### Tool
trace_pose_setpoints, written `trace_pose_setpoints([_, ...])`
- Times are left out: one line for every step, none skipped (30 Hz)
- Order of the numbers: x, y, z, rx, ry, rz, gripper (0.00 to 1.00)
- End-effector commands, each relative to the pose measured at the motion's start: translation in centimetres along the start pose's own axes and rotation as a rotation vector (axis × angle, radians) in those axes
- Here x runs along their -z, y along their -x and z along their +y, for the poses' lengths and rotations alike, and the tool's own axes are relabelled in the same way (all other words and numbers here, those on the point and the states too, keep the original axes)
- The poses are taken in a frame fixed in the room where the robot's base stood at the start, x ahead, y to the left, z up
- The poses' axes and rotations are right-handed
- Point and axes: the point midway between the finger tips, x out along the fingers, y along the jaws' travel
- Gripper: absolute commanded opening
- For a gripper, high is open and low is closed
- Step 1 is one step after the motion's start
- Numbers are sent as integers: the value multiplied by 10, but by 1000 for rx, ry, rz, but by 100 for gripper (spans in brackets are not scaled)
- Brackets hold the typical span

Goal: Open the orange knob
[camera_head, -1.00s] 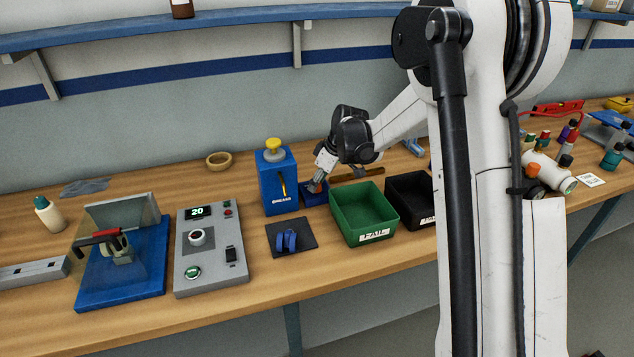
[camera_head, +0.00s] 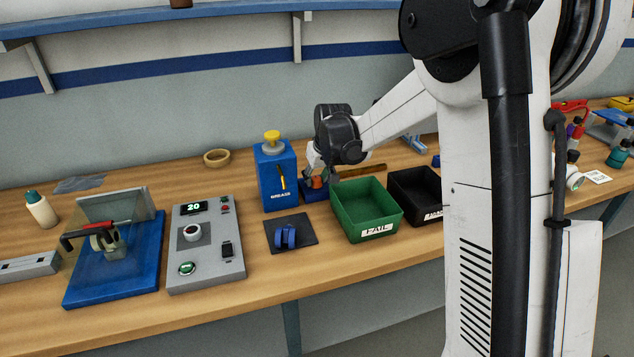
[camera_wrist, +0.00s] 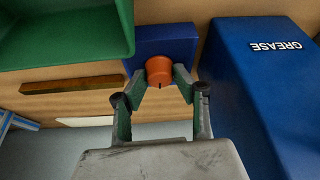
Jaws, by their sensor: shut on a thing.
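The orange knob (camera_wrist: 159,70) sits on a small blue block in the wrist view. The block (camera_wrist: 192,42) stands on the bench between the grease box and the green bin. My gripper (camera_wrist: 160,82) has its two fingers on either side of the knob, shut on it. In the head view the knob (camera_head: 317,182) is a small orange patch below my gripper (camera_head: 314,175), partly hidden by the fingers.
The blue grease box (camera_head: 277,180) with a yellow top stands close left of my gripper. The green bin (camera_head: 367,213) and a black bin (camera_head: 415,190) stand to the right. A dark mat (camera_head: 303,226) with blue parts lies in front. A wooden bar (camera_wrist: 72,84) lies behind the green bin.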

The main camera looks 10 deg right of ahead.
Motion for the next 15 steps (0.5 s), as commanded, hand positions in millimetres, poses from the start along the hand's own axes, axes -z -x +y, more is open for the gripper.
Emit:
trace_pose_setpoints([-1,-2,-2,-16,-35,0,0])
trace_pose_setpoints([-1,-2,-2,-25,-60,0,0])
trace_pose_setpoints([-1,-1,-1,-39,-92,-1,0])
trace_pose_setpoints([-1,-1,-1,-48,-115,-1,0])
trace_pose_setpoints([-1,-1,-2,-57,-137,-1,0])
trace_pose_setpoints([-1,-1,-2,-69,-165,-1,0])
trace_pose_setpoints([-1,-1,-2,-76,-185,-1,0])
trace_pose_setpoints([0,-1,-2,-85,-204,-1,0])
trace_pose_setpoints([0,-1,-2,-95,-228,-1,0])
trace_pose_setpoints([0,-1,-2,-101,-245,-1,0])
trace_pose_setpoints([0,-1,-2,-108,-261,-1,0])
trace_pose_setpoints([0,-1,-2,-117,-281,-1,0])
trace_pose_setpoints([0,-1,-2,-122,-295,0,0])
trace_pose_setpoints([0,-1,-2,-127,-307,0,0])
trace_pose_setpoints([0,0,-2,-134,-323,0,0])
